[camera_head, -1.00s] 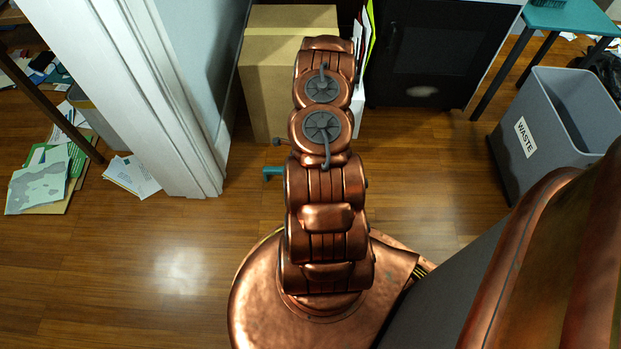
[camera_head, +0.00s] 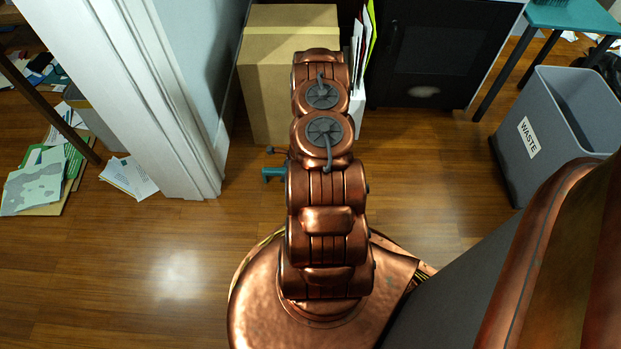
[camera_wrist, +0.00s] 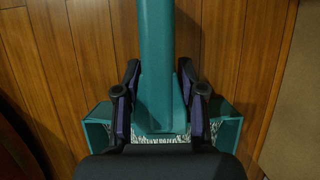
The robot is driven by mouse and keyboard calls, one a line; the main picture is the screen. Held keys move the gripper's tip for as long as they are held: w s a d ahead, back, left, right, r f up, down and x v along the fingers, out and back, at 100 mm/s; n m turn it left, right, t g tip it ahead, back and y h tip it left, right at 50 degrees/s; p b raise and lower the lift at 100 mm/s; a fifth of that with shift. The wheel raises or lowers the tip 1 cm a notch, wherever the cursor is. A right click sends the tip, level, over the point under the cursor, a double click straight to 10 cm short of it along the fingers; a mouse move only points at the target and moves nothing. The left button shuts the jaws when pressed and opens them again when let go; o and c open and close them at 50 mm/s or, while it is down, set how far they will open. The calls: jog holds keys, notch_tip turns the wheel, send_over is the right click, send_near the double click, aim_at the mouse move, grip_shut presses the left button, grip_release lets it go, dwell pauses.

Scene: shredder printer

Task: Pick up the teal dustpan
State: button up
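The teal dustpan (camera_wrist: 157,50) lies under my gripper in the wrist view, its handle running up the picture and its wider pan spreading to both sides below. My gripper (camera_wrist: 160,72) is open, with one finger on each side of the base of the handle. The fingers are very close to the teal sides; I cannot tell if they touch. My gripper's palm hides the lower middle of the pan. In the head view only a small teal piece (camera_head: 272,173) shows left of my arm; the arm hides the rest and the gripper.
A cardboard box (camera_head: 262,90) and upright papers (camera_head: 359,65) stand beyond my arm, beside a black cabinet (camera_head: 432,60). A white door frame (camera_head: 150,100) is at the left, with papers on the floor. A grey waste bin (camera_head: 530,160) stands at the right. The wooden floor at front left is clear.

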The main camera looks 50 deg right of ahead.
aim_at(284, 170)
grip_shut()
jog(key=shift+r, duration=0.1)
dwell(0.4)
jog(key=shift+r+p, duration=0.9)
jog(key=shift+r, duration=0.8)
jog(key=s+d+r+p, duration=0.1)
jog(key=s+p, duration=0.3)
jog(key=s, duration=1.1)
jog(key=shift+s+d+r, duration=0.2)
jog(key=shift+s+d, duration=0.15)
jog(key=shift+d, duration=0.3)
jog(key=shift+r, duration=0.1)
